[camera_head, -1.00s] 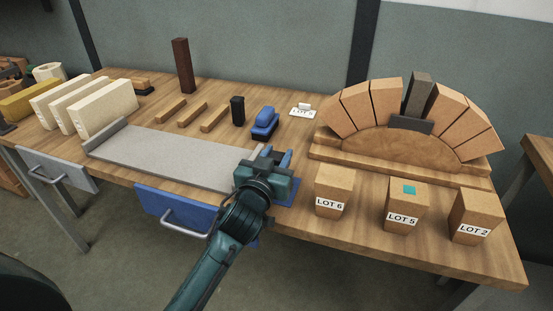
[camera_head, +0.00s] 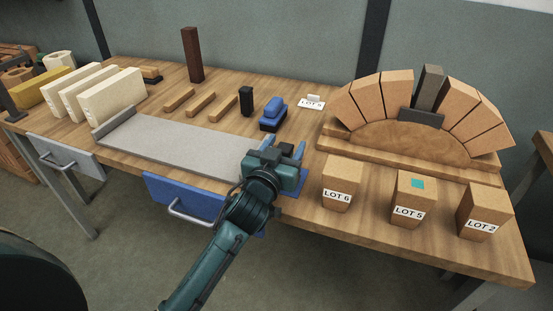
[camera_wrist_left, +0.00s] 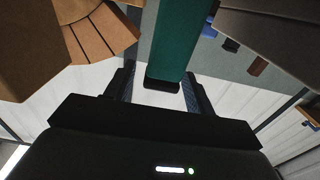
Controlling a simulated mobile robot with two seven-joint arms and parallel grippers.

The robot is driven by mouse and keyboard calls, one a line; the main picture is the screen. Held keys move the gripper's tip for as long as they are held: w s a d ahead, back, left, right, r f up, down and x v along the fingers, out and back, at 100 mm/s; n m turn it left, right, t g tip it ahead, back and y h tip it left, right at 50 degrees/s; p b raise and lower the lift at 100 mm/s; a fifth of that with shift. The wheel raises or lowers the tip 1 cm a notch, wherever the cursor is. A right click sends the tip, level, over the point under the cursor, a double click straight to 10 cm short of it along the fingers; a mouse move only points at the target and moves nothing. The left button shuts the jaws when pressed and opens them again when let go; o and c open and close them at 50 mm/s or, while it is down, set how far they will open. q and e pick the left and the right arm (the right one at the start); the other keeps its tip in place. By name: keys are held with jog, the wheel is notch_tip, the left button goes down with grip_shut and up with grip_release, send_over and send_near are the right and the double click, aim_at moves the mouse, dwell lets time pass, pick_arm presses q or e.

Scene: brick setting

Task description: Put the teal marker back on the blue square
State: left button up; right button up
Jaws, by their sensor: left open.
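The teal marker (camera_wrist_left: 168,40) shows in the left wrist view as a long teal block with a black end. It lies between the two spread fingers of my left gripper (camera_wrist_left: 160,88), which is open. In the head view my left gripper (camera_head: 292,150) is over the table's front edge, left of the LOT 6 brick. It hides most of the marker there. A bit of the blue square (camera_head: 291,189) shows beside the gripper. The marker's other end is out of sight, so I cannot tell what it rests on. My right gripper is not in view.
The LOT 6 (camera_head: 343,180), LOT 5 (camera_head: 411,195) and LOT 2 (camera_head: 482,208) bricks stand to the right; LOT 5 has a teal patch on top. A brick arch (camera_head: 415,140) stands behind. A grey tray (camera_head: 180,148) lies left, above a blue drawer (camera_head: 185,195).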

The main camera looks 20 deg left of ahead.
pick_arm(q)
jog(key=s, duration=1.1)
jog(key=s+d+f+g+h, duration=0.1)
jog(key=s+f+g+h, duration=0.1)
jog(key=s+f, duration=0.5)
jog(key=s+d+f+m+g+h, duration=0.1)
jog(key=s+d+f+g+h, duration=0.1)
jog(key=s+f, duration=0.5)
jog(key=shift+f+m+g, duration=0.3)
jog(key=shift+f+g, duration=0.3)
jog(key=shift+g, duration=0.2)
